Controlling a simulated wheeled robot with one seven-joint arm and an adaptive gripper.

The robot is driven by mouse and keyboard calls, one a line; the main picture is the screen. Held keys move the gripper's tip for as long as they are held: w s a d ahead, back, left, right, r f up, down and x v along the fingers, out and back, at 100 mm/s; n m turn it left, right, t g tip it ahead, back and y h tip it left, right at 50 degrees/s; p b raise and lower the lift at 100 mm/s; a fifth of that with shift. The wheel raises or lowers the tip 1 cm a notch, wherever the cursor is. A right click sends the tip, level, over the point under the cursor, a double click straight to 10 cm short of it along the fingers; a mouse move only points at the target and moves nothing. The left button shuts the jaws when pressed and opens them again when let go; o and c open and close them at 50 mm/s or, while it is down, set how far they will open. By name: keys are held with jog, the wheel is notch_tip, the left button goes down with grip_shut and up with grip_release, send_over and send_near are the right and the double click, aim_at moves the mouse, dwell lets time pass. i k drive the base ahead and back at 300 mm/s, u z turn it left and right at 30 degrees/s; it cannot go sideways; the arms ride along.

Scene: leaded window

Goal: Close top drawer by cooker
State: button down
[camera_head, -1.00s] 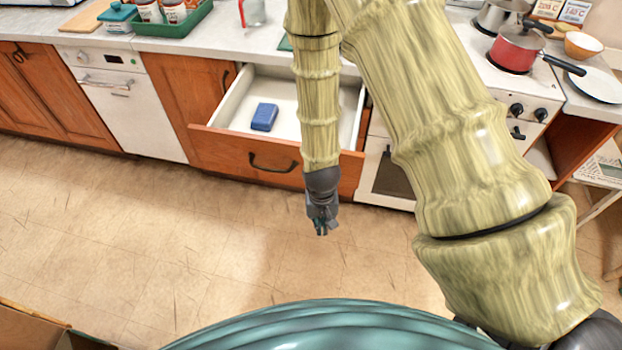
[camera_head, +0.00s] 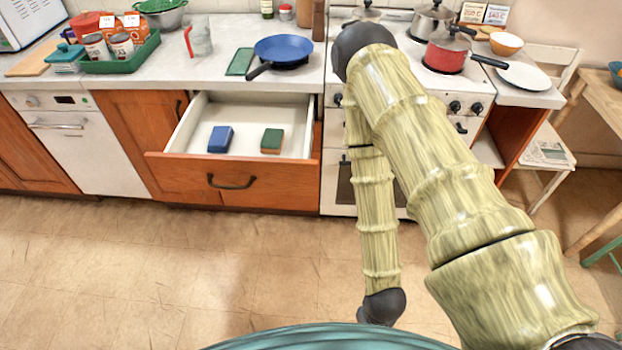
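The top drawer (camera_head: 184,176) beside the cooker is pulled open under the counter. It has a wooden front with a dark curved handle (camera_head: 231,182) and a pale inside. A blue block (camera_head: 220,139) and a green and brown sponge-like block (camera_head: 271,140) lie in it. The white cooker (camera_head: 338,190) stands just right of the drawer, partly hidden by my arm. My arm hangs to the right of the drawer and nearer to me, apart from it. My gripper is out of view below the arm's dark wrist joint.
A blue frying pan (camera_head: 283,48) lies on the worktop (camera_head: 215,75) above the drawer. A red pot (camera_head: 447,55) stands on the cooker. The floor (camera_head: 130,260) before the drawer is clear. A wooden table (camera_head: 607,100) stands at the far right.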

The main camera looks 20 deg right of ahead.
aim_at(185, 162)
jog(key=z, duration=2.1)
jog(key=k, duration=1.35)
jog(key=u, duration=1.45)
jog(key=i, duration=0.55)
